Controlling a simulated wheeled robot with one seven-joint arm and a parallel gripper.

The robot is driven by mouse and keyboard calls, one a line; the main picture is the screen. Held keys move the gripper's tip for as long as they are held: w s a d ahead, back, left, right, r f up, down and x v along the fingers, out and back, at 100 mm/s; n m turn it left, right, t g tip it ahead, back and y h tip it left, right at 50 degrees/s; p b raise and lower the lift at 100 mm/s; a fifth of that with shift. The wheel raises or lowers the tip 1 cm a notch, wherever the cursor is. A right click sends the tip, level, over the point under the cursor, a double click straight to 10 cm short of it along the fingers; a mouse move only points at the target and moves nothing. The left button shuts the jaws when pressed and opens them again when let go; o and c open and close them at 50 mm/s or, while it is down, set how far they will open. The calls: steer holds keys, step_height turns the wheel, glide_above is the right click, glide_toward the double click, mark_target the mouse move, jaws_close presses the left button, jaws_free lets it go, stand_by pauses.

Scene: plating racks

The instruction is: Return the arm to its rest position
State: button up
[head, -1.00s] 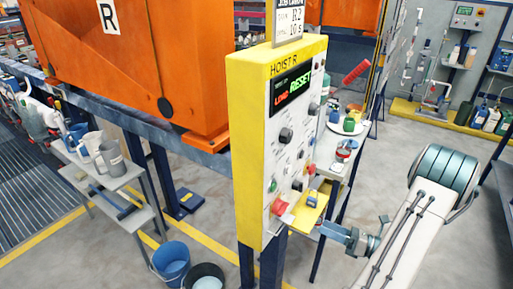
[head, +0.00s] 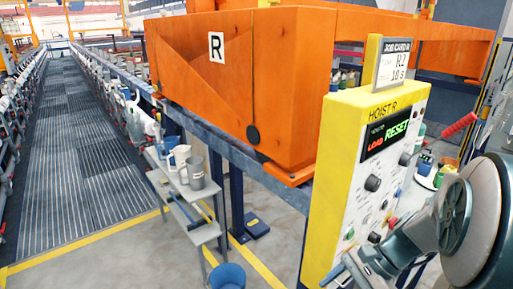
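My arm fills the lower right of the head view, with a large round joint close to the camera. My gripper (head: 345,272) is at its lower left end, in front of the lower part of the yellow-framed Hoist R panel (head: 343,140). It points down and left. Its fingers are small and partly cut off by the frame's lower edge, so I cannot tell whether they are open or shut. I see nothing clearly held. The panel's display (head: 387,137) reads LOAD and RESET. My arm hides the panel's lower right controls.
A large orange tank marked R (head: 290,90) stands behind the panel on a blue-grey rail. A grey shelf (head: 200,208) with jugs is at centre left, and a blue bucket (head: 227,276) is below it. A dark ribbed walkway (head: 75,150) runs along the left.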

steer(key=s+a+r+n+t+h, duration=0.3)
steer(key=r+n+h, duration=0.3)
steer(key=n, duration=0.7)
steer(key=shift+s+r+t+h, duration=0.35)
steer(key=shift+s+t+h, duration=0.15)
steer(key=shift+t+h, duration=0.3)
